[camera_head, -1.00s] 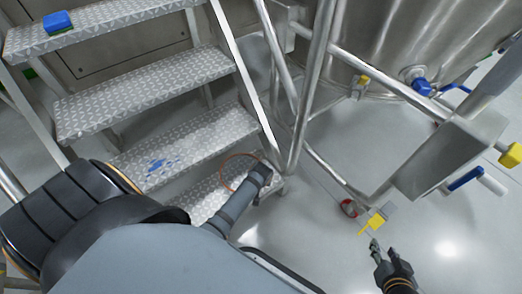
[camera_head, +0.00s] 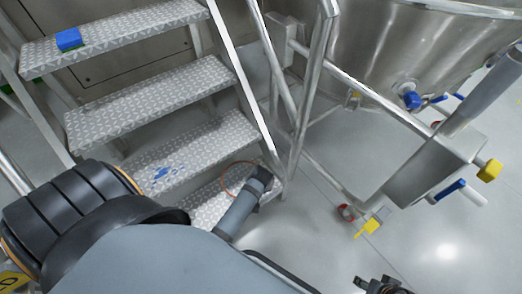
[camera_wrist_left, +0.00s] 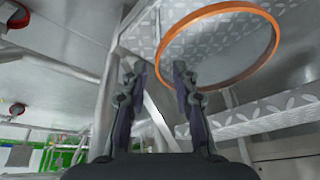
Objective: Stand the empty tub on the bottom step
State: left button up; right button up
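The tub shows as a thin orange rim (camera_head: 226,174) in the head view, over the bottom step (camera_head: 205,208). Its walls look see-through or cannot be made out. In the left wrist view the same orange rim (camera_wrist_left: 274,42) is large, with diamond-tread metal visible through it. My left gripper (camera_head: 262,178) is at the rim's right side. In the wrist view its fingers (camera_wrist_left: 158,68) are apart, with the rim's near edge showing between the tips; contact cannot be told. My right gripper (camera_head: 376,284) is low over the floor, partly cut off, and its opening is unclear.
A blue block (camera_head: 69,39) lies on the upper step. Blue marks (camera_head: 163,174) lie on the step above the bottom one. A steel railing (camera_head: 308,100) stands right of the stairs. A steel vessel (camera_head: 400,50) and valves are behind; floor at right is mostly clear.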

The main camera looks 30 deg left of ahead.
pick_arm(q)
jog(key=s+r+m+h, duration=0.1)
jog(key=s+r+m, duration=0.1)
jog(key=s, duration=0.5)
jog(key=s+d+r+m+g+h, duration=0.1)
jog(key=s+r+m, duration=0.2)
jog(key=s, duration=0.3)
jog(key=shift+s+d+r+h, duration=0.3)
jog(key=shift+s+h, duration=0.1)
pick_arm(e)
jog(key=shift+d+r, duration=0.15)
jog(key=shift+r, duration=0.25)
pick_arm(q)
jog(key=shift+a+r+p, duration=0.1)
jog(key=shift+p, duration=0.75)
pick_arm(e)
jog(key=shift+d, duration=0.1)
